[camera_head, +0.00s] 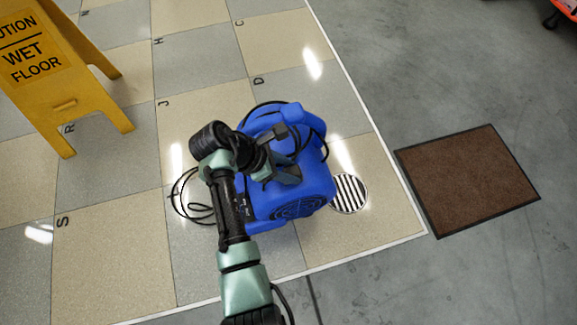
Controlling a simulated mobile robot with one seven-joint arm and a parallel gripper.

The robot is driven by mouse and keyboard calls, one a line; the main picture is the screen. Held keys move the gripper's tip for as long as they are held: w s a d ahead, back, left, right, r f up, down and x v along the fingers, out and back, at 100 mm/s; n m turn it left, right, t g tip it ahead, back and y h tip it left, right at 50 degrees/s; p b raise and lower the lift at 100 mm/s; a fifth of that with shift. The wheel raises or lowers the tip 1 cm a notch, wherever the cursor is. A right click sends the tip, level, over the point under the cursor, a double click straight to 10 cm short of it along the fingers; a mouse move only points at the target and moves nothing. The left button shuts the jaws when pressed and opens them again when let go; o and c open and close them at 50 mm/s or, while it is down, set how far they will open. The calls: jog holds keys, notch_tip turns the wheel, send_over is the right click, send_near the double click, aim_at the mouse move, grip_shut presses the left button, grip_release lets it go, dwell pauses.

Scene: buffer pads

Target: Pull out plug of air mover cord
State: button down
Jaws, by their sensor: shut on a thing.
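The blue air mover (319,185) stands on the tiled floor in the head view, partly covered by my arm. Its black cord (324,142) runs around its upper body, and loose loops lie on the floor to its left. My gripper (291,157) is over the top of the air mover, among the cord. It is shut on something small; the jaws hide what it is. I cannot make out the plug.
A yellow wet floor sign (85,70) stands at the upper left. A round floor drain (348,193) lies right of the air mover. A brown mat (468,180) lies on bare grey floor farther right. Lettered tiles on the left are mostly clear.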

jog(key=shift+c, duration=1.7)
grip_release()
jog(key=p+v, duration=0.8)
jog(key=v, duration=0.5)
jog(key=shift+p, duration=0.3)
jog(key=shift+f, duration=0.1)
